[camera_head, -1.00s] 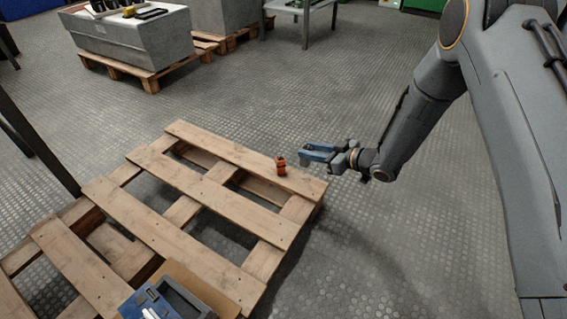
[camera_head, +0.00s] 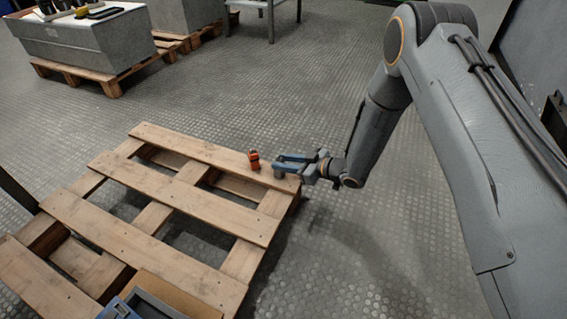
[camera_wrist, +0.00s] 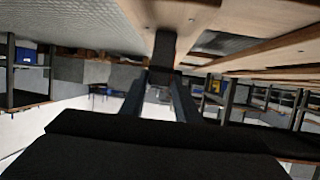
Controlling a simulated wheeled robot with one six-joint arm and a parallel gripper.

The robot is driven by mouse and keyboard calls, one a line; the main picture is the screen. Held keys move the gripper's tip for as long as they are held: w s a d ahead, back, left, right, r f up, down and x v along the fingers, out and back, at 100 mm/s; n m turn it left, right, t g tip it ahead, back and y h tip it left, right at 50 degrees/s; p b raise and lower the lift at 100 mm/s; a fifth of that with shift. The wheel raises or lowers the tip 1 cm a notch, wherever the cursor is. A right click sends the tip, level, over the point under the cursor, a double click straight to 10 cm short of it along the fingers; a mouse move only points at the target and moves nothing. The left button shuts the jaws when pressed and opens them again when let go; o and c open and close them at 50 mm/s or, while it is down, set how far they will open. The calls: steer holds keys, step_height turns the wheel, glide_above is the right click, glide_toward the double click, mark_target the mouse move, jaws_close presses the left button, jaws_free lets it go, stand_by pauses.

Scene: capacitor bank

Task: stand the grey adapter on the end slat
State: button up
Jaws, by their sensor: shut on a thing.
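My gripper (camera_head: 281,165) reaches in from the right, level, at the right end of the pallet's end slat (camera_head: 200,148), the far one. It is shut on the grey adapter (camera_head: 279,173), a small dark grey piece at the fingertips. In the wrist view the adapter (camera_wrist: 165,48) shows as a dark upright block between the fingers, against the wood. It is at the slat's right end; I cannot tell whether it touches the wood. An orange-red part (camera_head: 254,160) with a dark top stands on the same slat, just left of my fingertips.
The wooden pallet has open gaps between its slats. A cardboard box (camera_head: 175,296) with a blue-grey item lies at its near edge. A grey block on another pallet (camera_head: 85,50) stands far left. The floor right of the pallet is clear.

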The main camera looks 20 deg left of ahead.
steer(key=o, duration=1.1)
